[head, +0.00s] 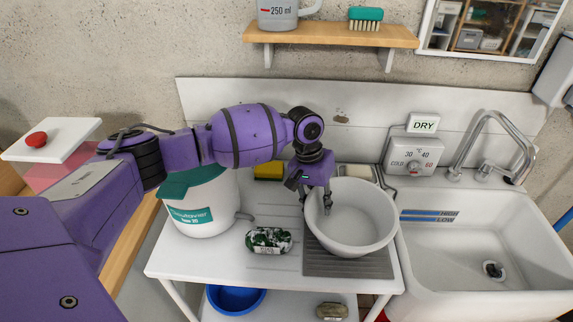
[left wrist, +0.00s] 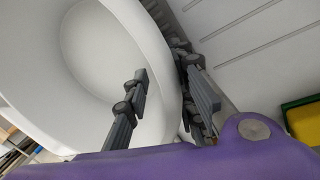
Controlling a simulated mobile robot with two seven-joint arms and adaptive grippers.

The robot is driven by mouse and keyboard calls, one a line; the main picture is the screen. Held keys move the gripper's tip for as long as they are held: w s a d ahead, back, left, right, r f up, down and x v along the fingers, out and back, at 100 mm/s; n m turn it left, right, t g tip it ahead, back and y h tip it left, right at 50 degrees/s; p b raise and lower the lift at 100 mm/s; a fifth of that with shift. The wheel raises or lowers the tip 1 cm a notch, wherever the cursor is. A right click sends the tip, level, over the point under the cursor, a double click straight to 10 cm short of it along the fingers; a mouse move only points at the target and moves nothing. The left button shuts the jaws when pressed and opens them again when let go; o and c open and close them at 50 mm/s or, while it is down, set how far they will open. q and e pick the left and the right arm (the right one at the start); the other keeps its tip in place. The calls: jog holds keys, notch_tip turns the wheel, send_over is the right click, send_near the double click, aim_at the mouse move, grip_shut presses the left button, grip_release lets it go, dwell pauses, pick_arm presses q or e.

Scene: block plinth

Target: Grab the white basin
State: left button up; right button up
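The white basin (head: 365,232) is a round bowl standing upright on the grey ribbed drainer of the white worktop, left of the sink. It also fills the upper left of the left wrist view (left wrist: 85,50). My left gripper (head: 315,205) points down at the basin's left rim. In the left wrist view its fingers (left wrist: 161,70) are apart and straddle the rim, one inside the bowl and one outside. The inner finger shows a gap to the wall; whether the outer one touches is unclear. My right gripper is not in view.
A green-and-white patterned packet (head: 268,240) lies left of the basin. A white tub with a teal lid (head: 205,208) and a yellow sponge (head: 268,171) stand behind-left. The sink (head: 470,250) with its tap (head: 490,140) is close on the right. A shelf (head: 330,36) hangs above.

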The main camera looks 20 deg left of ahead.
pick_arm(q)
jog(key=shift+r, duration=0.1)
grip_shut()
dwell(0.5)
